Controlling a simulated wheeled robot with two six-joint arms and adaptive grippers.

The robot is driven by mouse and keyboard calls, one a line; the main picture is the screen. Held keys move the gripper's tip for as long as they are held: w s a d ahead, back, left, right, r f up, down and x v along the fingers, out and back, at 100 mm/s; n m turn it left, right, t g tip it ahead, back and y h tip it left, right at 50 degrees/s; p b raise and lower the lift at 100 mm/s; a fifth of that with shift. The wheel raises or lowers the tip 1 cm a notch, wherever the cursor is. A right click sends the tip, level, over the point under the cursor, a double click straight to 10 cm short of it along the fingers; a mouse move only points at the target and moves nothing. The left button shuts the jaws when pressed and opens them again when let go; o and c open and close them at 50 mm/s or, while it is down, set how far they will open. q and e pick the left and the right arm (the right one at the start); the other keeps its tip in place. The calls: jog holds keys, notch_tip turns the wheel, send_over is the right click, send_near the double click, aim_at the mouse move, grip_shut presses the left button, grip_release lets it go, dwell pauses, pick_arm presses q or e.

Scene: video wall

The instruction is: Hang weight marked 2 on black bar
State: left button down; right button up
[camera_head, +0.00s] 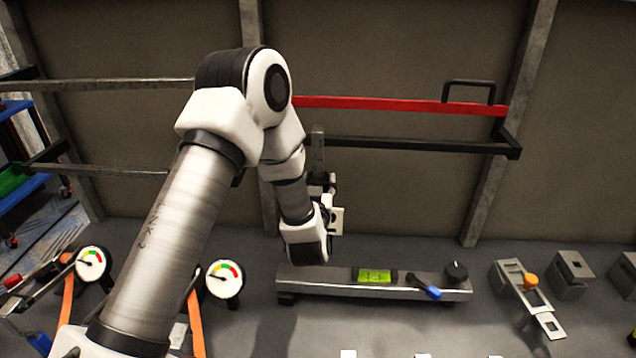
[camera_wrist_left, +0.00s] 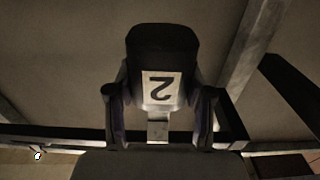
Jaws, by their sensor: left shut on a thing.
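The weight marked 2 (camera_wrist_left: 160,62) is a dark block with a white label, its digit upside down in the left wrist view. My left gripper (camera_wrist_left: 160,105) is shut on it, one finger at each side. A grey metal tab (camera_wrist_left: 158,130) shows below the label. The black bar (camera_head: 420,145) runs along the wall below a red bar; in the head view my left gripper (camera_head: 322,185) is just below its left part. A grey upright piece (camera_head: 318,150) overlaps the bar there; I cannot tell whether it touches. My arm hides much of the weight. My right gripper is not in view.
The red bar (camera_head: 400,104) carries a black handle-shaped piece (camera_head: 468,90) at its right. Below stands a metal level (camera_head: 330,284) with a green window and a blue-tipped lever. Gauges (camera_head: 224,279) are at left, metal blocks (camera_head: 571,272) at right.

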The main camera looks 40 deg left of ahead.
pick_arm(q)
jog(key=shift+f, duration=0.35)
